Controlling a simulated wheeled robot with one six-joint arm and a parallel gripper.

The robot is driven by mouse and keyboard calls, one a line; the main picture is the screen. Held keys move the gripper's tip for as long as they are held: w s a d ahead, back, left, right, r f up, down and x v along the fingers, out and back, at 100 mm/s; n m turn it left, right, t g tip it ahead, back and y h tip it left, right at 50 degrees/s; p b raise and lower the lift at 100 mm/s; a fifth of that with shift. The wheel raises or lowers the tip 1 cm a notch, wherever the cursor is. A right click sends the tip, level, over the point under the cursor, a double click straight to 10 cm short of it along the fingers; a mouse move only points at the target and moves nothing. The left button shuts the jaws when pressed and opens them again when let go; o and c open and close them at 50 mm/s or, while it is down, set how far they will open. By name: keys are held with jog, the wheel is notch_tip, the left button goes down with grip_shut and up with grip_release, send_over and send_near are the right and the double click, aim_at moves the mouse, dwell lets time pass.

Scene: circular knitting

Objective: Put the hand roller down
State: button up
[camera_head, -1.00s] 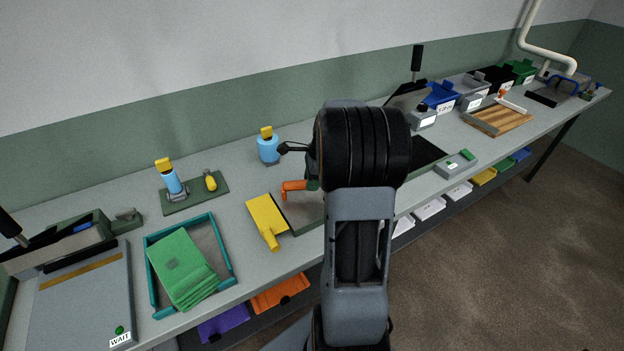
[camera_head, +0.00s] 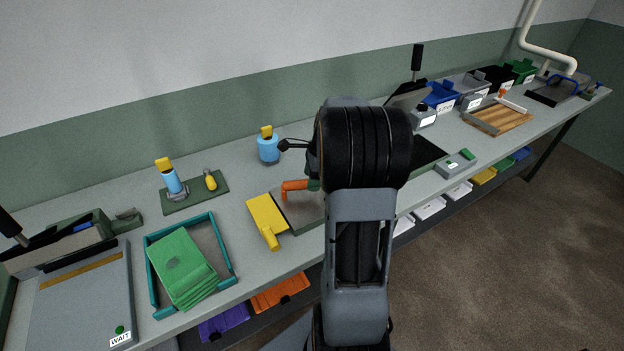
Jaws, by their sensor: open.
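A tool with an orange handle (camera_head: 294,187), which looks like the hand roller, lies at or just above a grey plate (camera_head: 305,222) in the middle of the bench. Only its handle and a bit of dark green beside it show; the rest is behind my arm. I cannot tell whether it touches the plate. My gripper is hidden behind my arm's thick black joint, so its fingers do not show.
A yellow piece (camera_head: 266,220) adjoins the plate on the left. A teal tray (camera_head: 228,254) holds green cloth (camera_head: 180,269). A blue bottle (camera_head: 268,149) stands behind, and a green mat (camera_head: 196,200) lies to the left. Bare bench separates these.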

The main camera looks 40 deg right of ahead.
jog(key=v, duration=1)
jog(key=s+a+r+n+h, duration=0.2)
jog(key=s+a+n, duration=0.1)
jog(key=a+n, duration=0.9)
jog(key=s+a+f+n+t, duration=0.2)
jog(key=s+a+f+n, duration=0.2)
jog(key=s+a+n, duration=0.4)
jog(key=a+n, duration=0.3)
jog(key=n, duration=0.1)
jog(key=shift+f+t, duration=0.15)
jog(key=shift+t, duration=0.25)
jog(key=shift+c, duration=0.5)
